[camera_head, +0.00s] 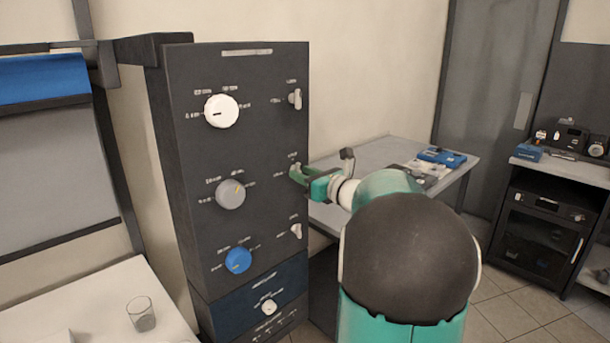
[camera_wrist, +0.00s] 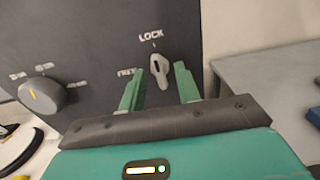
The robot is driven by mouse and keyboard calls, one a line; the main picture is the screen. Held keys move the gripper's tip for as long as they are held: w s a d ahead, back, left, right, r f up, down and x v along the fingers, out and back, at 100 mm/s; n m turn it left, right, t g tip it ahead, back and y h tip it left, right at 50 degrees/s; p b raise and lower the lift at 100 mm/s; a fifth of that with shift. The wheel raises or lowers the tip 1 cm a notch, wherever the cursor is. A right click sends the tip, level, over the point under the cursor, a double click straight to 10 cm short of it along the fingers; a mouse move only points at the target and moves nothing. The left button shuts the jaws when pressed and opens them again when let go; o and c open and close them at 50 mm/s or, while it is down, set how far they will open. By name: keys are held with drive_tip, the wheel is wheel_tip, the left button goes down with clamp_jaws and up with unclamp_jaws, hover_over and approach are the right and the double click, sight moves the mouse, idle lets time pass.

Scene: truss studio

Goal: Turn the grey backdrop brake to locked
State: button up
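The grey backdrop brake is a small light-grey lever (camera_wrist: 158,66) on the dark panel, in the row of the grey knob (camera_wrist: 42,97). In the wrist view it stands near upright, its upper end towards the word LOCK; FREE is printed to its left. My gripper (camera_wrist: 161,70) is open, with one green finger on each side of the lever. A gap shows beside each finger, and I cannot tell how near the tips are to the panel. In the head view my gripper (camera_head: 297,174) is at the panel's right side and mostly covers this lever.
The panel also carries a white knob (camera_head: 221,111), a blue knob (camera_head: 238,260), an upper lever (camera_head: 295,99) and a lower lever (camera_head: 297,230). A grey table (camera_head: 375,155) stands right of the panel. A glass (camera_head: 141,314) is on the white table at left.

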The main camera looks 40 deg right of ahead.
drive_tip(key=s, duration=1.3)
drive_tip(key=shift+s+d, duration=0.2)
drive_tip(key=shift+s, duration=0.2)
drive_tip(key=shift+a, duration=0.1)
drive_tip(key=w+a+f+n+g+y, duration=0.1)
drive_tip(key=a+f+n+g+y, duration=0.25)
drive_tip(key=a+n, duration=0.65)
drive_tip(key=w+a+f+n+g+y, duration=0.15)
drive_tip(key=a+n+g, duration=0.35)
drive_tip(key=a, duration=1)
drive_tip(key=s+a+f+n+g+h, duration=0.4)
drive_tip(key=s+a+n, duration=0.8)
drive_tip(key=n, duration=0.8)
wheel_tip(320, 180, down, 3)
drive_tip(key=shift+s+r+n+h, duration=0.2)
drive_tip(key=shift+s+n+h, duration=0.2)
drive_tip(key=shift+h, duration=0.4)
